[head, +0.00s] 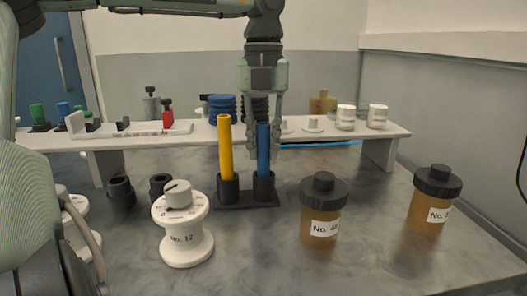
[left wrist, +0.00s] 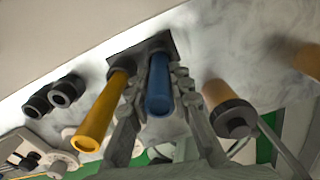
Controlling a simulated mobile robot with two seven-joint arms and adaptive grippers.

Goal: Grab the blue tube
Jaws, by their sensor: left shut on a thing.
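The blue tube (head: 263,150) stands upright in the right cup of a small black two-cup holder (head: 246,205). A yellow tube (head: 226,148) stands in the left cup beside it. My left gripper (head: 264,148) points down around the upper part of the blue tube. In the left wrist view, the blue tube (left wrist: 158,92) lies between the two fingers of the left gripper (left wrist: 157,86), which is shut on it. The yellow tube (left wrist: 100,115) is just outside the fingers there. My right gripper is not in view.
A white dial labelled No. 12 (head: 186,240) stands front left of the holder. Two amber jars with black lids (head: 321,228) (head: 431,215) stand to the right. A raised white shelf (head: 205,134) with several small items runs behind. Black cups (head: 121,192) stand at left.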

